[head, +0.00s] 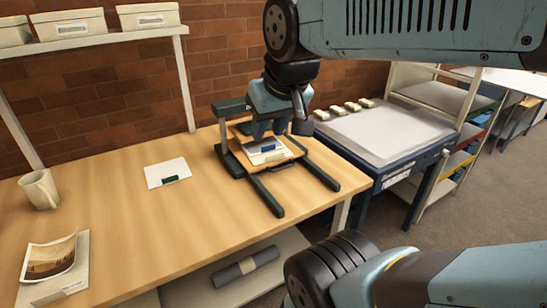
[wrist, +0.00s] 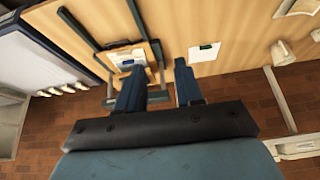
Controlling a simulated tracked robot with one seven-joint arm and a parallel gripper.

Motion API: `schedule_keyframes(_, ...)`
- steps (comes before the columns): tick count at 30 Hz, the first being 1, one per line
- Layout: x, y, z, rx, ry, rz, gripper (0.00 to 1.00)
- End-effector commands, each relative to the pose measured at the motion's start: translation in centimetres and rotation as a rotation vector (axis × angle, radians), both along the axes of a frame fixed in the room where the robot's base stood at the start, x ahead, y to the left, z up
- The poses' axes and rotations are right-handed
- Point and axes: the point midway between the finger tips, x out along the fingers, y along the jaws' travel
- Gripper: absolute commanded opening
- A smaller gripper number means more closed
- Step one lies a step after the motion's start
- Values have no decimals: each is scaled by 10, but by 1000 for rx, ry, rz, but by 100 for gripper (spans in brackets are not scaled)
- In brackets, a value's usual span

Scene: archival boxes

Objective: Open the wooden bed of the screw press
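The screw press (head: 265,194) has a dark green frame and stands at the right end of the wooden table. Its wooden bed (head: 243,154) sits between the frame rails, with white papers (head: 266,152) and a blue label on it. A dark handle shows at the bed's front edge. The press also shows in the wrist view (wrist: 78,28), with the bed (wrist: 114,48) left of the fingers. My gripper (head: 270,131) is above the bed in the head view and hides part of the press. In the wrist view my gripper (wrist: 158,64) is open, with nothing between the fingers.
A white card with a green piece (head: 168,172), a mug (head: 39,189) and a photograph (head: 50,258) lie left on the table (head: 120,235). A grey-topped stand (head: 378,131) with several small blocks is at right. A shelf with boxes (head: 68,25) is above.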

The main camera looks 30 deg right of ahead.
Motion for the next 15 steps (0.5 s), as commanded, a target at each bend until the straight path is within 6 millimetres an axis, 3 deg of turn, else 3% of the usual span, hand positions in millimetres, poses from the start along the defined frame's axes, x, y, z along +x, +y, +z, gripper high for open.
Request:
schedule_keyframes(8,18,-6,-2,53,25,-75,36)
schedule_keyframes(15,73,-34,-15,197,91,-322,36)
